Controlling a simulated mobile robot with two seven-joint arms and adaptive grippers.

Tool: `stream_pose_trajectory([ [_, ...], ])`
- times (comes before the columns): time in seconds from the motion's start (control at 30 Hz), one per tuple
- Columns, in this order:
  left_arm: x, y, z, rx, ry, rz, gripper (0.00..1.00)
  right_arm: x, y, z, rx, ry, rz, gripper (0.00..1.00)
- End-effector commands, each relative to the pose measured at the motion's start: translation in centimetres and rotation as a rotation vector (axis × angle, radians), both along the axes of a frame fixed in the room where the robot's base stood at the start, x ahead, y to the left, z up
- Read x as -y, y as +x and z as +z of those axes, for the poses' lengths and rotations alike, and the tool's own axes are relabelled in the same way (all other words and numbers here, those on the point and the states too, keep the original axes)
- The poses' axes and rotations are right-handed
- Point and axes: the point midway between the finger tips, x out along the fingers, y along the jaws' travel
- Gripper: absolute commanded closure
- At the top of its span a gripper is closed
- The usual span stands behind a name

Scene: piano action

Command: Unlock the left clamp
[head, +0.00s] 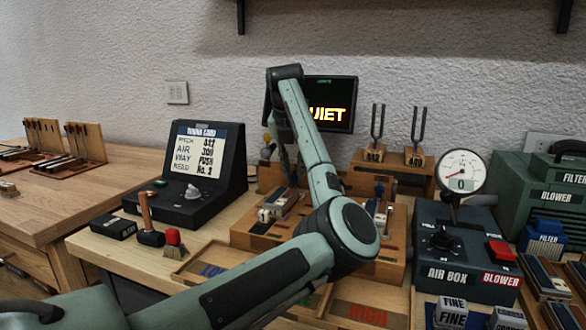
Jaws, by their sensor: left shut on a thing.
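My left arm comes in from the lower left, rises over the wooden work block (250,239) and bends down behind it. My left gripper (289,178) points down at the back left of the block, small and partly hidden by my own arm. It is shut on the left clamp, which is mostly hidden behind the fingers and the arm. My right gripper is not in view.
A lit screen (335,103), tuning forks (377,125), a gauge (461,172) and the air box (448,250) stand behind and right. Trays lie in front.

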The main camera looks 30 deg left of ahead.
Motion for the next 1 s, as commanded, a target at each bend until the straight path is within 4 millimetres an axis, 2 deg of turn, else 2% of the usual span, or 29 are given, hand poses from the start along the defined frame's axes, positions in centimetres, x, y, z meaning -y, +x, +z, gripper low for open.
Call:
stream_pose_trajectory([
  [0.2,0.32,0.18,0.09,0.002,-0.001,0.191,1.0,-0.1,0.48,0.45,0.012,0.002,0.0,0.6],
  [0.6,0.51,0.48,0.13,0.002,0.001,0.57,1.0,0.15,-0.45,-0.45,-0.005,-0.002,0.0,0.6],
  [1.0,0.54,0.8,0.13,0.002,0.002,0.948,1.0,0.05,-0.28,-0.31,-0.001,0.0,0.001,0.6],
])
